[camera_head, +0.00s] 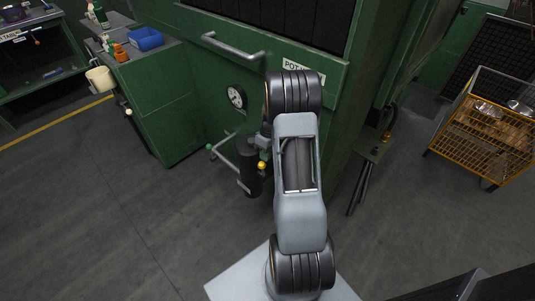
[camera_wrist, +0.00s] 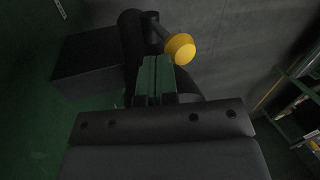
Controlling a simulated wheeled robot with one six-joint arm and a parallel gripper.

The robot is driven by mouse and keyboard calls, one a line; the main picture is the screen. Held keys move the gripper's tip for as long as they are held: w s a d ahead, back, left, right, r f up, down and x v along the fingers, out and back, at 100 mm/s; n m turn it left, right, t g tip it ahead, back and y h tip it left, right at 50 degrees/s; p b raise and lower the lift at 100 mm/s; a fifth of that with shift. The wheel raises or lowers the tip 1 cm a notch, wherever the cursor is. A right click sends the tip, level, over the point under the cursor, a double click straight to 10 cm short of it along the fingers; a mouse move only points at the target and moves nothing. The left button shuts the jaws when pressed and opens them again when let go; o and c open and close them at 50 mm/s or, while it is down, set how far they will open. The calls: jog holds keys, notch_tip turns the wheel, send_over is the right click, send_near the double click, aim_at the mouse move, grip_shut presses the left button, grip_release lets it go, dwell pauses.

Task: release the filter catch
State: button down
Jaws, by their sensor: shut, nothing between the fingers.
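A yellow ball knob (camera_head: 262,166) sits by the top of a dark upright cylinder (camera_head: 249,178) in front of the green cabinet; it looks like the filter catch handle. In the wrist view the yellow knob (camera_wrist: 180,48) ends a short dark lever that comes off a black round body (camera_wrist: 131,38). My gripper (camera_wrist: 155,62) shows two green fingers shut together with nothing between them. Their tips are just left of and below the knob in that view; I cannot tell whether they touch the lever. In the head view my arm hides the fingers.
The green cabinet (camera_head: 190,65) has a grey handle bar (camera_head: 233,47) and a round gauge (camera_head: 236,96). A pipe with a green knob (camera_head: 209,147) is left of the cylinder. A yellow cage (camera_head: 485,140) stands far right. The floor at left (camera_head: 90,200) is clear.

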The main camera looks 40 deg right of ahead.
jog(key=s+a+p+v, duration=0.1)
jog(key=p+v, duration=0.6)
jog(key=v, duration=0.3)
jog(key=shift+w+r, duration=0.2)
jog(key=shift+w, duration=0.15)
jog(key=shift+a, duration=0.1)
jog(key=s+m+b, duration=0.1)
jog(key=b, duration=0.3)
jog(key=s+d+m+t+b, duration=0.1)
jog(key=b, duration=0.4)
jog(key=shift+s+d+f+m+t, duration=0.2)
jog(key=shift+s+d+m+t, duration=0.1)
jog(key=shift+m, duration=0.1)
jog(key=shift+a, duration=0.1)
jog(key=shift+f, duration=0.1)
